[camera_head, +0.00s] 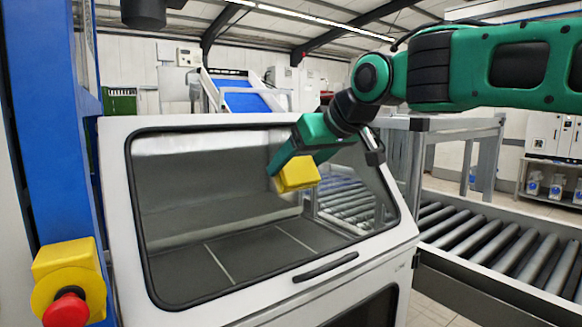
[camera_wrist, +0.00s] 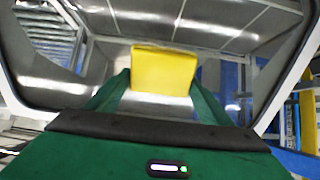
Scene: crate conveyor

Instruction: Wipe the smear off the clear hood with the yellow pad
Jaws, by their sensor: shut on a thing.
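The clear hood (camera_head: 190,225) is a large pane with a black seal in a white frame, in the middle of the head view. My gripper (camera_head: 284,168) is in front of the pane's upper right part, tilted down to the left. It is shut on the yellow pad (camera_head: 297,174). In the wrist view the pad (camera_wrist: 163,70) sits between the two green fingers, with the pane beyond it. I cannot tell whether the pad touches the pane. I cannot tell the smear from the pale band and reflections on the pane; the pad and gripper hide part of it.
A dark handle (camera_head: 325,267) sits on the hood's lower frame. A blue post (camera_head: 58,130) with a red emergency stop button (camera_head: 66,308) stands at the left. A roller conveyor (camera_head: 500,245) runs along the right side. A blue chute (camera_head: 243,100) stands behind the hood.

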